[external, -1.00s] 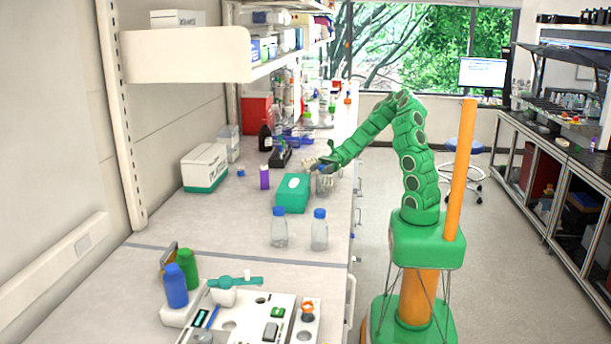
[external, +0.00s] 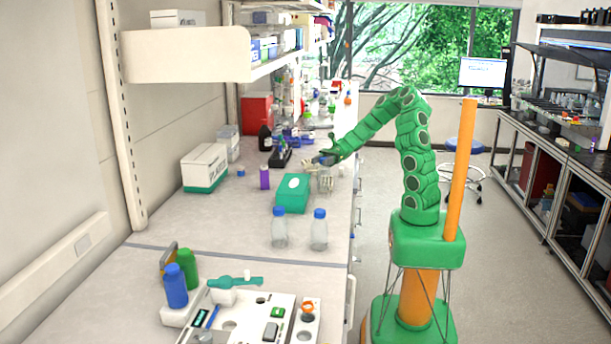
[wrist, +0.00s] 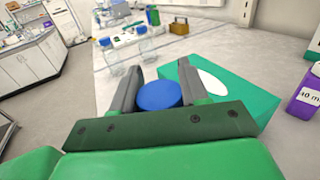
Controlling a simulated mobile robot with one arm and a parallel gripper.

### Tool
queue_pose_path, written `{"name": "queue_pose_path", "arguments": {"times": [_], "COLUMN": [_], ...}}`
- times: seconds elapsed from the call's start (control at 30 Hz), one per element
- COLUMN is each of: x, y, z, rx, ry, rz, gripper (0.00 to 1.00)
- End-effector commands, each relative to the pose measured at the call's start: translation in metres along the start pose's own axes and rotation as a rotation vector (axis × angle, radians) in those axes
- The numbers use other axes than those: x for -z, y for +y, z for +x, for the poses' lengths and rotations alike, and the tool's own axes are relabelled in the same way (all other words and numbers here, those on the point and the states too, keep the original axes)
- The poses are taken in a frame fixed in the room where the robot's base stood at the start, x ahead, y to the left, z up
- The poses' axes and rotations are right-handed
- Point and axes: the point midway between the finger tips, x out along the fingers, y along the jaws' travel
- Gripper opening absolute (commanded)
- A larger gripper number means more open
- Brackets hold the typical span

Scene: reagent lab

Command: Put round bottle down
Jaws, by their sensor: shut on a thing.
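My gripper (external: 323,160) is over the bench near its right edge, behind the green tissue box (external: 293,194). In the wrist view my gripper (wrist: 160,72) has its two grey fingers on either side of a round blue cap (wrist: 159,96), shut on the round bottle. The bottle's body is hidden below the cap in the wrist view.
Two clear blue-capped bottles (external: 279,228) (external: 319,230) stand in front of the tissue box. A purple bottle (external: 264,178) and a black rack (external: 281,158) are to the left. Bare bench lies left of the tissue box.

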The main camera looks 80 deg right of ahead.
Motion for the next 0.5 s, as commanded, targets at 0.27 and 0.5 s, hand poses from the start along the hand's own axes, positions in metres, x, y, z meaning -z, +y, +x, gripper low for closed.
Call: {"name": "queue_pose_path", "arguments": {"times": [0.27, 0.5], "x": [-0.036, -0.060], "y": [0.029, 0.055], "z": [-0.011, -0.019], "rx": [0.003, 0.002], "ry": [0.000, -0.001], "rz": [-0.004, 0.000], "gripper": [0.00, 0.00]}}
